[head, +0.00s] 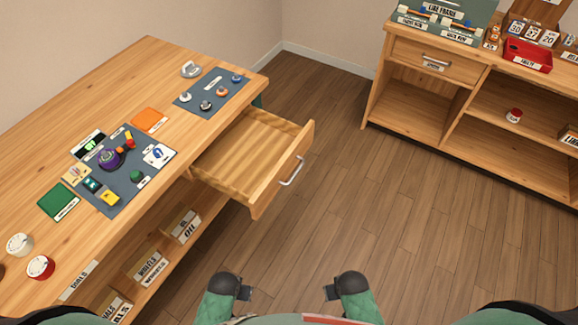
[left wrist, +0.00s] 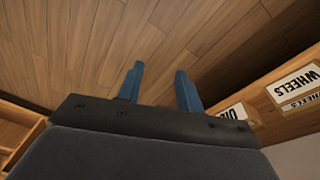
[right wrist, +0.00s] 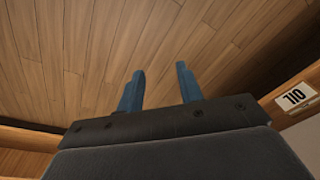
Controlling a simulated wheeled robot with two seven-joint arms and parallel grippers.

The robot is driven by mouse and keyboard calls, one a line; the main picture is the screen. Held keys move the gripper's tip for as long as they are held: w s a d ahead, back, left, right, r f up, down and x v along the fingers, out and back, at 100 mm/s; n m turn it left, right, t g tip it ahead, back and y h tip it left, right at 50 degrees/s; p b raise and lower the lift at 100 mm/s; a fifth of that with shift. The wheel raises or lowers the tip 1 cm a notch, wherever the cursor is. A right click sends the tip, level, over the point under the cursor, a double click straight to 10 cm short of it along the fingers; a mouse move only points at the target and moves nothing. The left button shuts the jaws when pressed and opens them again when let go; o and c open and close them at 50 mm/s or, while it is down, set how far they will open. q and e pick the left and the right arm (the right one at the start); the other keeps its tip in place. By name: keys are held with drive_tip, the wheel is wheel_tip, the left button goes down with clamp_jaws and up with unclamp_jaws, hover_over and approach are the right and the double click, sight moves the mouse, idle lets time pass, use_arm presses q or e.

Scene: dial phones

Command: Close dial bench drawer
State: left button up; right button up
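The dial bench (head: 120,60) is a light wood workbench on the left of the head view. Its drawer (head: 240,158) is pulled out toward the right, and the visible inside is empty. A silver bar handle (head: 292,171) is on the drawer front. My left gripper (head: 246,293) and right gripper (head: 330,293) are low in the head view, apart from the drawer and handle. In the left wrist view, my left gripper's blue fingers (left wrist: 160,85) are apart with nothing between them. In the right wrist view, my right gripper's fingers (right wrist: 160,85) are also apart and empty.
Blue mats (head: 212,88) with small phone parts lie on the bench. Labelled bins (head: 181,226) stand on the shelf below the drawer. A second wooden bench (head: 405,105) with a closed drawer stands at the back right. The wood floor (head: 400,215) between is clear.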

drive_tip(key=shift+w+r, duration=0.15)
drive_tip(key=shift+w, duration=0.15)
